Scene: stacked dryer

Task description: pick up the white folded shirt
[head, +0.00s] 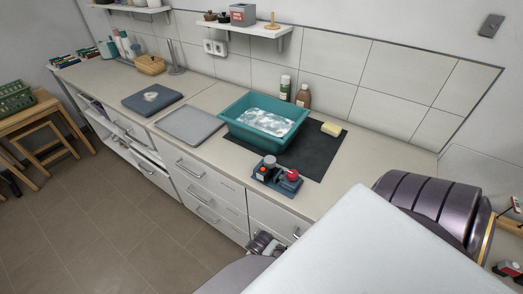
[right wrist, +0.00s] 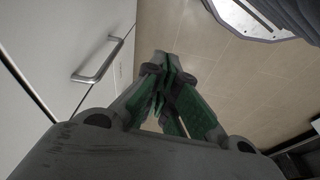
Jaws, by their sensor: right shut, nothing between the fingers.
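I cannot pick out a clearly white folded shirt with certainty. A dark blue-grey folded cloth (head: 140,104) with a whitish patch on top lies on the counter in the head view. A flat light grey piece (head: 190,125) lies to its right; I cannot tell whether it is cloth or a board. My right gripper (right wrist: 165,70), with green finger pads, is shut and empty in the right wrist view, beside a white drawer front and above the floor.
A teal basin (head: 240,130) with white foam stands on the counter by a dark mat (head: 318,155), a yellow sponge (head: 332,129) and two bottles. A drawer handle (right wrist: 98,62) juts out near my right gripper. A large white surface (head: 370,250) blocks the lower right.

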